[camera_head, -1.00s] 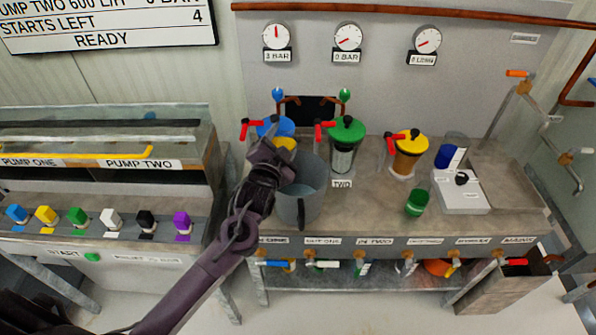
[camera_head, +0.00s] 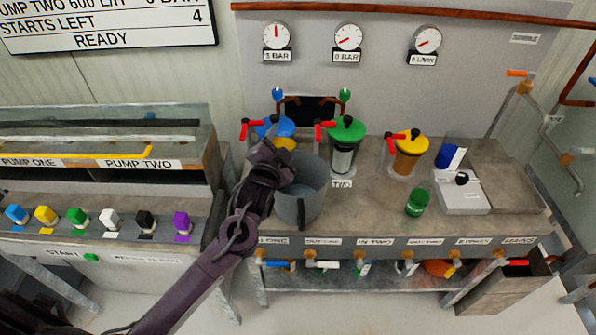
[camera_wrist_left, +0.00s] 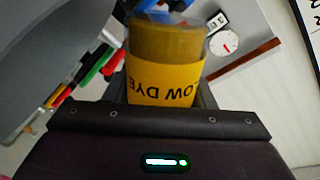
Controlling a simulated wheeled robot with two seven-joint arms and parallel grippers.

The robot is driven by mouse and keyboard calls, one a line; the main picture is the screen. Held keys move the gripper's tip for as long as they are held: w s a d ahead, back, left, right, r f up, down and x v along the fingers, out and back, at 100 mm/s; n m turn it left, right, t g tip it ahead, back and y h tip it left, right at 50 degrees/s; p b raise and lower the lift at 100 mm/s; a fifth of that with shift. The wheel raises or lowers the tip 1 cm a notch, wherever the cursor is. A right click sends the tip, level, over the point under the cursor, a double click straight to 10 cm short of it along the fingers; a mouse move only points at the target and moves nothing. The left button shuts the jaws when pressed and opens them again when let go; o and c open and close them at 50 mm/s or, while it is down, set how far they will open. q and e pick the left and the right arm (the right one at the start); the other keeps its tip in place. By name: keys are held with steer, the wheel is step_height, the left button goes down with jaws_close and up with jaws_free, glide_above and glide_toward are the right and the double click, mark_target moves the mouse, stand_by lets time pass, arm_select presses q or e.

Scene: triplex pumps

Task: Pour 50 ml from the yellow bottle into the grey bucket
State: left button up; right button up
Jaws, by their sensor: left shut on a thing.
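My left gripper (camera_head: 278,155) is shut on the yellow bottle (camera_head: 286,143), which is mostly hidden behind the gripper in the head view. In the left wrist view the bottle (camera_wrist_left: 165,75) sits between the fingers, with a yellow label whose letters appear upside down and a see-through brownish part above it. The grey bucket (camera_head: 313,205) stands on the bench, its mouth just below and right of the gripper. The bottle's mouth and any stream are not clear. My right gripper does not show.
On the bench stand a green-lidded canister (camera_head: 345,145), a yellow-lidded canister (camera_head: 407,152), a green cup (camera_head: 417,202) and a white device (camera_head: 460,192). A blue-lidded canister (camera_head: 272,126) is close behind the gripper. Valves line the front edge.

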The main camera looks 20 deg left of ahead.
arm_select(q)
steer(key=shift+a+f+m, duration=0.1)
steer(key=shift+m, duration=0.3)
stand_by(0.8)
steer(key=shift+a+r+m, duration=0.1)
steer(key=shift+r+m, duration=0.35)
steer(key=shift+m, duration=0.35)
stand_by(1.7)
steer(key=shift+f+m+b, duration=0.35)
steer(key=shift+m+b, duration=0.3)
steer(key=shift+m, duration=0.15)
stand_by(1.7)
steer(key=shift+a+f+m+y+p, duration=0.2)
steer(key=shift+m+y+p, duration=0.15)
steer(key=shift+m, duration=0.25)
stand_by(1.2)
